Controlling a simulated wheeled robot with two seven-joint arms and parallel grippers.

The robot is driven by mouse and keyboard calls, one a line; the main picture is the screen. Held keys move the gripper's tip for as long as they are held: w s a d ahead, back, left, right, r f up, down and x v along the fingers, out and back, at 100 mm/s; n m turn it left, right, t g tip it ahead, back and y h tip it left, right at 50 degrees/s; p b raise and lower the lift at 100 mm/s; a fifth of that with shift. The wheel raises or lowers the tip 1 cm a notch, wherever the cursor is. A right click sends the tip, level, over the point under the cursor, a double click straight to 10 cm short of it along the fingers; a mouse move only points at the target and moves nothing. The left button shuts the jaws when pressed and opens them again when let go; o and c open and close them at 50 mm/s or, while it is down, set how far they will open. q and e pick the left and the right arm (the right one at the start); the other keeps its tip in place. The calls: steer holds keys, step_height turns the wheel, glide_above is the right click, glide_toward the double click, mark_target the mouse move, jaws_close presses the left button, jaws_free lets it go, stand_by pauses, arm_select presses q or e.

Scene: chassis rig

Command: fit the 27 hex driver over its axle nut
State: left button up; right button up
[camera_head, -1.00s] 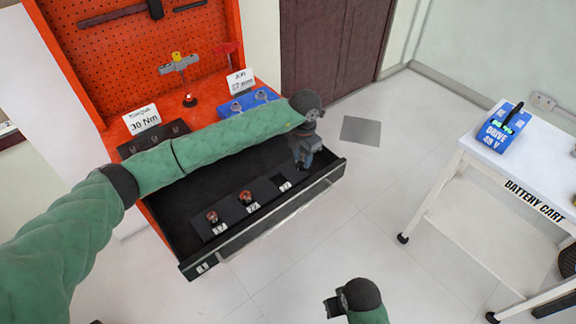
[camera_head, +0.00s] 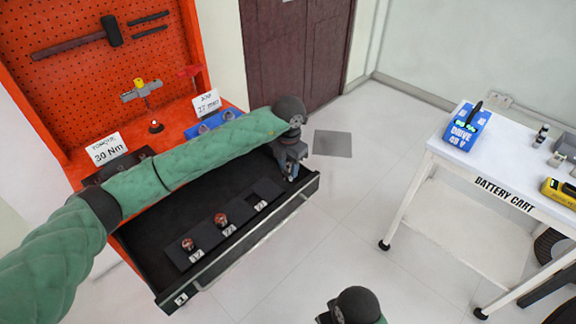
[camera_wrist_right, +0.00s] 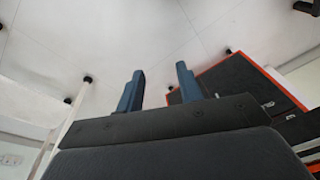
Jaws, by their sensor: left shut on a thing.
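My left gripper (camera_head: 290,172) is over the right end of the open drawer. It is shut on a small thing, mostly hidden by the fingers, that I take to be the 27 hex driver. The dark driver rack (camera_head: 208,243) in the drawer holds two reddish-topped drivers, one in the left slot (camera_head: 188,245) and one in the middle slot (camera_head: 221,220). Its right slot (camera_head: 262,205) looks empty. My right gripper (camera_wrist_right: 160,88) is open and empty in the right wrist view, and shows partly at the bottom of the head view (camera_head: 325,316). I cannot make out the axle nut.
The black drawer (camera_head: 235,258) juts from the orange tool bench (camera_head: 60,90). A white battery cart (camera_head: 505,160) with a blue drive battery (camera_head: 466,128) stands at right. A dark wheel-like part (camera_head: 546,245) shows at the right edge. Floor between drawer and cart is clear.

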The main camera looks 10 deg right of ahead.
arm_select(q)
steer(key=shift+r, duration=0.2)
arm_select(e)
steer(key=shift+f, duration=0.1)
arm_select(q)
steer(key=shift+a+r, duration=0.1)
steer(key=shift+r, duration=0.3)
steer(key=shift+a+r, duration=0.1)
steer(key=shift+r, duration=0.6)
steer(key=shift+r+p, duration=0.3)
steer(key=shift+a+r, duration=0.2)
steer(key=shift+r, duration=0.35)
arm_select(e)
steer(key=f, duration=0.3)
steer(key=shift+w, duration=0.4)
arm_select(q)
steer(key=shift+r, duration=0.1)
arm_select(e)
steer(key=shift+a+r, duration=0.1)
steer(key=shift+a, duration=0.05)
